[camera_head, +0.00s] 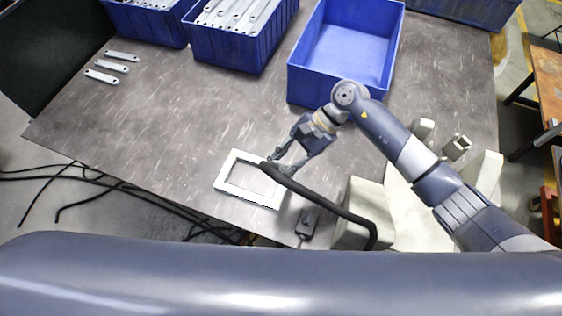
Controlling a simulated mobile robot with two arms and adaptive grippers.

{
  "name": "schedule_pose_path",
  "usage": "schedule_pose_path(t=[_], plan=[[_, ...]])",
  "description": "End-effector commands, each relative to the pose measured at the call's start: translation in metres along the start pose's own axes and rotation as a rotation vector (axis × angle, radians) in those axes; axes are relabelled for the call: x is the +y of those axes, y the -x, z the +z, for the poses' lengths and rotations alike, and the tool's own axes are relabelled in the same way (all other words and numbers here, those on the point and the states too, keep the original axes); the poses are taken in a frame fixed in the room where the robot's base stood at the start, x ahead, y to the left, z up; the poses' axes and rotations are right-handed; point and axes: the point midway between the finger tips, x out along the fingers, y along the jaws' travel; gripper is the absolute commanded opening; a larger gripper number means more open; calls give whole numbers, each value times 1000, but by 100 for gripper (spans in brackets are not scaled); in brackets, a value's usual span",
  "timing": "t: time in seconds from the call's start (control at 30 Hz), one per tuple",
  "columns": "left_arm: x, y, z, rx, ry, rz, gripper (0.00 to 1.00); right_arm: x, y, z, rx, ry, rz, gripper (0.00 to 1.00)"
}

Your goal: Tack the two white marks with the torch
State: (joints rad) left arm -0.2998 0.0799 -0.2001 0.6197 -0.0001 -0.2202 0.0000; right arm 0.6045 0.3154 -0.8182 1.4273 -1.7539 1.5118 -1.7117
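A white rectangular frame (228,186) lies flat near the front edge of the grey table (165,125). The white marks cannot be made out on it. My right gripper (276,163) comes in from the right and points down at the frame's upper right corner. It is shut on the black torch (290,181), whose thick hose curves down to the right. The torch's tip lies over the frame's upper right part; I cannot tell whether it touches. The torch hides part of the frame's right side. My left gripper is not in view.
A blue crate of brackets (222,44), an empty-looking blue crate (300,76) and other crates line the back. Several loose brackets (103,76) lie at the left. Black cables (130,200) hang left. The table's middle is clear.

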Motion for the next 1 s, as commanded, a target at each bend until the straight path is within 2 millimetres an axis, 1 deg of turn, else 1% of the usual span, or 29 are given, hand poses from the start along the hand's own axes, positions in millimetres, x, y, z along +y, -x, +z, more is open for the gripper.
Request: schedule_pose_path(t=[0.5,1.0], plan=[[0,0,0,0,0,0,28,-1,0,1,-1,2,-2,2],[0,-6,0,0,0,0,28,0,-3,-2,-1,2,-2,2]])
